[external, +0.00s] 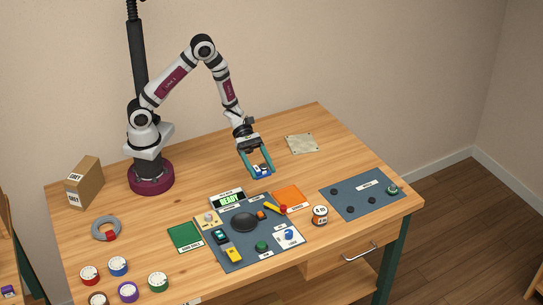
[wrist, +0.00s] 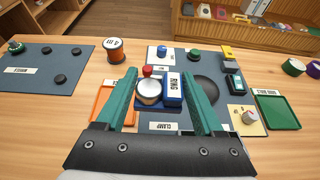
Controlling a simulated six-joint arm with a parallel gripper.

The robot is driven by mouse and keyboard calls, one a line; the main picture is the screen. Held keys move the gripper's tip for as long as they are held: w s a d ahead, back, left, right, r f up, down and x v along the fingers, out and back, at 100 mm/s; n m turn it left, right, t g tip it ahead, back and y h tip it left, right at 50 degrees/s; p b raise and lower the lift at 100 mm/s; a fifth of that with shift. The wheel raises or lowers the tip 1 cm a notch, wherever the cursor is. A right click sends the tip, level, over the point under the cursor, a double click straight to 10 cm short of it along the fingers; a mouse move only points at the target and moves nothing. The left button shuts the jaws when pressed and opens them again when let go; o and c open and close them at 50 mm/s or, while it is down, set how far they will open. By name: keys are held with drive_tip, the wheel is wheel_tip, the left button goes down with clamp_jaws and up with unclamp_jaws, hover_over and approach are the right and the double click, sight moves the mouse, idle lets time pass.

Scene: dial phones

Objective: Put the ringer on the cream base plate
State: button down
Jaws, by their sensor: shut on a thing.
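The ringer (wrist: 172,90) is a blue block with a RING label, a silver bell and a red knob. My gripper (wrist: 166,88), with teal fingers, is shut on it. In the external view, my gripper (external: 259,172) holds the ringer (external: 262,170) above the table, behind the dark mat. A pale cream plate (external: 302,144) with small marks near its corners lies flat and bare on the table, to the right of and behind my gripper. It is not in the wrist view.
The dark work mat (external: 233,262) holds a black round part, small parts and a READY display (external: 228,199). An orange tray (external: 288,197), green tray (external: 185,236), spool (external: 320,215) and second mat (external: 350,205) stand around. Table around the cream plate is clear.

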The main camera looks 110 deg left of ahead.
drive_tip(key=w+a+n+t+y, duration=0.3)
drive_tip(key=w+a+n+y, duration=0.2)
drive_tip(key=a, duration=0.6)
drive_tip(key=n+t+y, duration=0.1)
drive_tip(key=n+y, duration=0.3)
drive_tip(key=y, duration=0.1)
hover_over(302, 143)
drive_tip(key=f, duration=0.5)
drive_tip(key=shift+d+f, duration=0.15)
drive_tip(key=shift+d, duration=0.15)
drive_tip(key=f, duration=0.4)
drive_tip(key=shift+a, duration=0.35)
drive_tip(key=shift+f, duration=0.2)
